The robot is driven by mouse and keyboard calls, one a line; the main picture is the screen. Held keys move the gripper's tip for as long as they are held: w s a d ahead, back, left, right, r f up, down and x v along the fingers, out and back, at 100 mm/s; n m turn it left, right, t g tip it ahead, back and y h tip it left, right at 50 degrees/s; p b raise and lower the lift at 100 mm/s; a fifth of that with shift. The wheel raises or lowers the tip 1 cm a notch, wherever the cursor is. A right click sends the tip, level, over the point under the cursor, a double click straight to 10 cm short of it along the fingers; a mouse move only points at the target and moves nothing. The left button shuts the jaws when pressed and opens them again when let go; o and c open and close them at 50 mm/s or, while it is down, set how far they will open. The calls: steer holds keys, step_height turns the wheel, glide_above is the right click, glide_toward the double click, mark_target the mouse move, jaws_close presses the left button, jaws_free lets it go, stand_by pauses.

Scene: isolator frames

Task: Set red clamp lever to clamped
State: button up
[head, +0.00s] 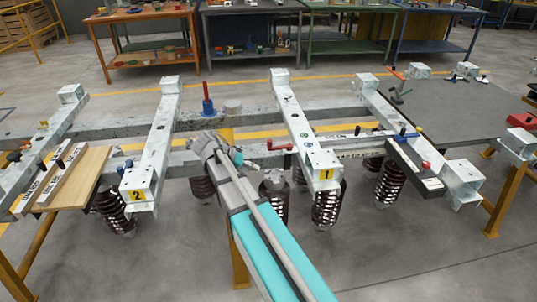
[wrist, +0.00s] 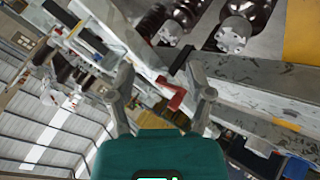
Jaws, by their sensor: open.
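The red clamp lever (head: 279,146) is a small bent handle on the long crossbar, just left of the number 1 frame arm in the head view. In the wrist view the red lever (wrist: 176,96) appears between my fingers, nearer the right one. My gripper (wrist: 161,72) is open, with its two grey fingers spread and nothing held. In the head view my gripper (head: 240,156) is small and sits left of the lever, partly hidden by my arm. I cannot tell whether a finger touches the lever.
Steel arms marked 1 (head: 326,174) and 2 (head: 137,195) cross the long beams, with dark ribbed insulators (head: 327,208) below. A wooden board (head: 75,178) lies left, and a grey panel (head: 450,108) right.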

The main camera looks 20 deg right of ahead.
steer(key=w+d+f+m+h+b, duration=0.2)
steer(key=w+m+h+b, duration=0.3)
steer(key=w+b, duration=0.25)
steer(key=m+g+h+b, duration=0.2)
steer(key=m+h+b, duration=0.2)
steer(key=m+b, duration=0.15)
glide_toward(270, 140)
steer(key=a+f, duration=0.1)
steer(key=a, duration=0.3)
steer(key=shift+w+m, duration=0.4)
steer(key=shift+m, duration=0.05)
steer(key=shift+d, duration=0.15)
steer(key=s+d, duration=0.1)
steer(key=d, duration=0.8)
steer(key=s+d, duration=0.1)
steer(key=d, duration=0.3)
steer(key=shift+s+d, duration=0.2)
steer(key=shift+s, duration=0.1)
jaws_close()
